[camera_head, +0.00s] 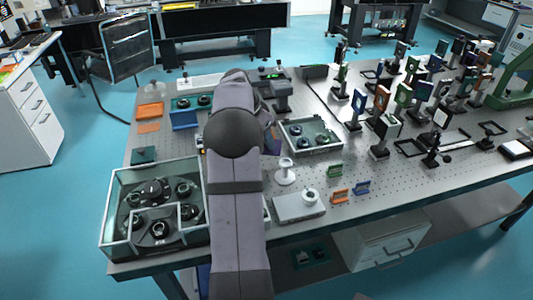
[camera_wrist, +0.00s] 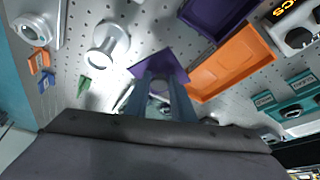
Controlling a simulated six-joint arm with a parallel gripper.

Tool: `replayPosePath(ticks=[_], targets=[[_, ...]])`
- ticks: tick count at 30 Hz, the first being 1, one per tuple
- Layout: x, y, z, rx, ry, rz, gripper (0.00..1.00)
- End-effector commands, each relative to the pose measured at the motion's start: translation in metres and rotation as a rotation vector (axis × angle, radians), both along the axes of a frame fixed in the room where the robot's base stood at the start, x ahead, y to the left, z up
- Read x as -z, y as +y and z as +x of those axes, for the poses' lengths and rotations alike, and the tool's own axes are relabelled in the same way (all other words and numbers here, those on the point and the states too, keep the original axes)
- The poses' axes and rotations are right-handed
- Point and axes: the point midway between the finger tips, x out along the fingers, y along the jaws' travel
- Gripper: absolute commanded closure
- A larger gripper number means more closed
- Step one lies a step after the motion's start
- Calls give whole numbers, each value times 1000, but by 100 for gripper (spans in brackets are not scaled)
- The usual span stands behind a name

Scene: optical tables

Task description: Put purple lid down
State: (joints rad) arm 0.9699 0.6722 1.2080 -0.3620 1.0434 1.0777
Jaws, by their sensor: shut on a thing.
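In the wrist view, my gripper (camera_wrist: 163,80) is shut on the purple lid (camera_wrist: 160,64), a flat purple piece at the fingertips. The fingers hide part of the lid. An open dark purple box (camera_wrist: 215,14) lies beyond it at the upper right. I cannot tell whether the lid touches the table. In the head view, my own arm hides the gripper, and the lid cannot be made out clearly.
An open orange box (camera_wrist: 232,62) lies right of the lid. A white spool-shaped stand (camera_wrist: 107,44) is to the left, beside a silver box (camera_head: 299,207). A clear-walled case (camera_head: 155,208) fills the table's front left. Optical mounts (camera_head: 383,100) crowd the right.

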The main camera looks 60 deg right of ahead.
Motion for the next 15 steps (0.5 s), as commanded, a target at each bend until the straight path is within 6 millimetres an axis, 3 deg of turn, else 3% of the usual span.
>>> replayPosePath(ticks=[15], targets=[[34, 1, -1, -1, 2, 2, 100]])
